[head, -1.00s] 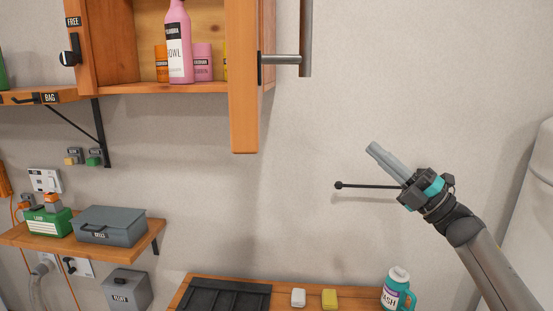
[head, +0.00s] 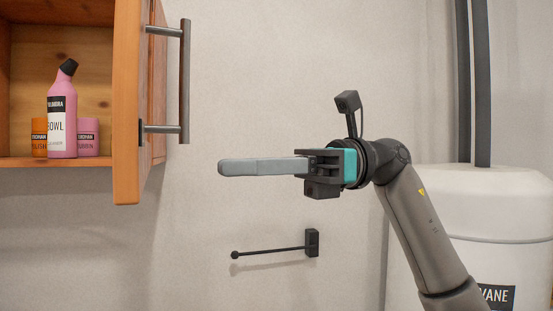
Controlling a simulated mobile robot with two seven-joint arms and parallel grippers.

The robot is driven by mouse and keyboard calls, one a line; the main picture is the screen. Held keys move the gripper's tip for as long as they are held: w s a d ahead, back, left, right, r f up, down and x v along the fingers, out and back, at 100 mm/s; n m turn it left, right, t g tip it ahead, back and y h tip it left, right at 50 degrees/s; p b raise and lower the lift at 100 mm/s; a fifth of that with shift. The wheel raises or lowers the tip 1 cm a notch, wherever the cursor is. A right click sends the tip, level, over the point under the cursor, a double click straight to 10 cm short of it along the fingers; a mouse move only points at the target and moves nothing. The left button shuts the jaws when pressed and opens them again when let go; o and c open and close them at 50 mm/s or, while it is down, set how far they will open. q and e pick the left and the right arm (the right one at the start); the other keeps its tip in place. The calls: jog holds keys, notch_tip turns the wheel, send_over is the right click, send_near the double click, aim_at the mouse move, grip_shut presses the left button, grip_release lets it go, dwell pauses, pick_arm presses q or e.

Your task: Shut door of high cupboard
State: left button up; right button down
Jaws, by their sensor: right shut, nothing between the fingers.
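The high cupboard (head: 60,163) is at the upper left of the head view, with its inside showing. Its wooden door (head: 127,110) stands open, swung out toward me and seen almost edge-on. A grey bar handle (head: 185,80) is on the door's right-hand face. My right gripper (head: 222,168) comes in from the right, its fingers shut together and pointing left, with nothing between them. Its tips are to the right of the door and below the handle, apart from both in the picture. My left gripper is not in view.
A pink bottle (head: 62,115), an orange container (head: 39,137) and a pink container (head: 88,137) stand in the cupboard. A black wall rod (head: 270,250) is below my gripper. A white tank (head: 465,215) with dark pipes (head: 481,80) stands at the right.

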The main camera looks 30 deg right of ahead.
aim_at(143, 170)
jog(key=a, duration=0.2)
jog(key=a+p, duration=0.1)
jog(key=a, duration=0.1)
jog(key=w+a, duration=0.1)
jog(key=a, duration=0.2)
jog(key=shift+a+p, duration=0.1)
jog(key=shift+p, duration=0.3)
